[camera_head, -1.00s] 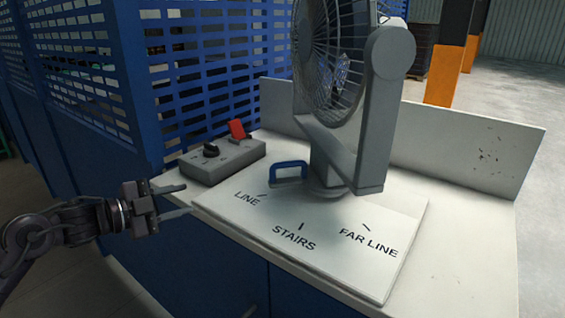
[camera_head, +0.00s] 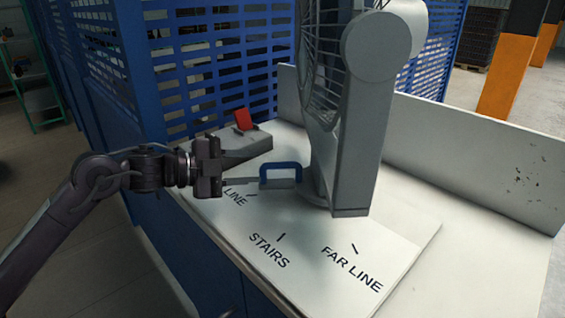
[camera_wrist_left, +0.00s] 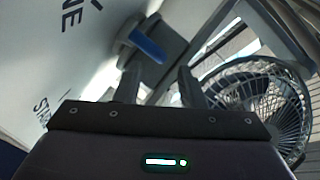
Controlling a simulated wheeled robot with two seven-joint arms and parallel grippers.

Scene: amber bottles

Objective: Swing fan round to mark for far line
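The grey fan (camera_head: 345,110) stands on a white board (camera_head: 330,235) marked LINE, STAIRS and FAR LINE (camera_head: 352,268). A blue handle (camera_head: 281,167) sticks out from the fan's base on the left, near the LINE mark (camera_head: 236,196). My left gripper (camera_head: 243,182) is just left of the handle, fingers pointing at it. In the left wrist view the fingers of the gripper (camera_wrist_left: 157,85) are apart, with the blue handle (camera_wrist_left: 148,46) beyond their tips and nothing visibly held. The fan's cage (camera_wrist_left: 258,100) is at the right there. My right gripper is not in view.
A blue slatted fence (camera_head: 215,75) rises behind the bench. A low white back panel (camera_head: 480,150) runs along the right. The board's front is clear.

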